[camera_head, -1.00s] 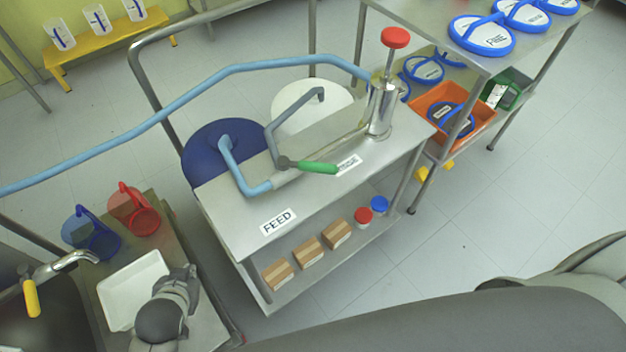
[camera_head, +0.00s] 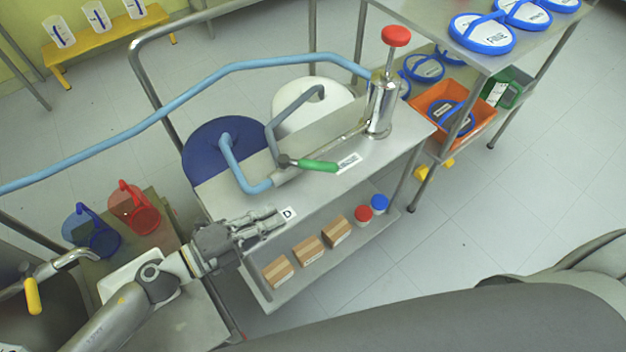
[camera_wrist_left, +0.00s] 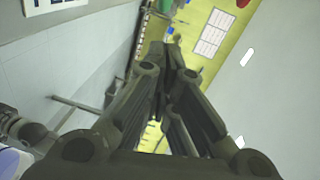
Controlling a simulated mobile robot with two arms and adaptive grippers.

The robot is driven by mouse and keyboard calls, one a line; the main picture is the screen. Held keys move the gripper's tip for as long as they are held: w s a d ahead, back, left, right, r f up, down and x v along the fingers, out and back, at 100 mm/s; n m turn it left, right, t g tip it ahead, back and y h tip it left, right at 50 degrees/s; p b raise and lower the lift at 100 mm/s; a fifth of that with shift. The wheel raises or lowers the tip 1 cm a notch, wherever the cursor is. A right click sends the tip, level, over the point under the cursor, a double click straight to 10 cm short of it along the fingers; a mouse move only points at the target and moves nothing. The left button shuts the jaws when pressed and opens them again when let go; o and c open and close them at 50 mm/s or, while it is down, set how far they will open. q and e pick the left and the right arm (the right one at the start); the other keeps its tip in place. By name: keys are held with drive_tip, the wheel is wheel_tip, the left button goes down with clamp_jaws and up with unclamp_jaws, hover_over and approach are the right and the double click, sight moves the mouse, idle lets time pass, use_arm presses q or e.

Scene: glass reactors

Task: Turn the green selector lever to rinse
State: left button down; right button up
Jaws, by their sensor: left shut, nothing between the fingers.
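The green selector lever (camera_head: 320,166) sits on a valve at the right end of the light-blue pipe, on the steel trolley top (camera_head: 330,185). It points right, towards a small white label (camera_head: 348,162) too small to read. The FEED label is mostly covered by my left gripper (camera_head: 280,215); only its D (camera_head: 288,214) shows. My left gripper is shut and empty over the front edge of the trolley top, below and left of the lever, apart from it. In the left wrist view its fingers (camera_wrist_left: 172,52) meet at the tips. The lever is not visible there.
A red-knobbed steel cylinder (camera_head: 382,108) stands right of the lever. Boxes (camera_head: 308,250) and two capped jars sit on the lower shelf. Red and blue jugs stand left.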

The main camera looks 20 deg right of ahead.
use_arm(q)
drive_tip(key=p, duration=0.2)
approach(333, 172)
drive_tip(key=s+d, duration=0.2)
drive_tip(key=w+d, duration=0.1)
drive_tip(key=w+d+b, duration=0.1)
drive_tip(key=shift+w+f, duration=0.2)
drive_tip(key=shift+w, duration=0.05)
drive_tip(key=shift+w+d, duration=0.15)
drive_tip(key=shift+w, duration=0.35)
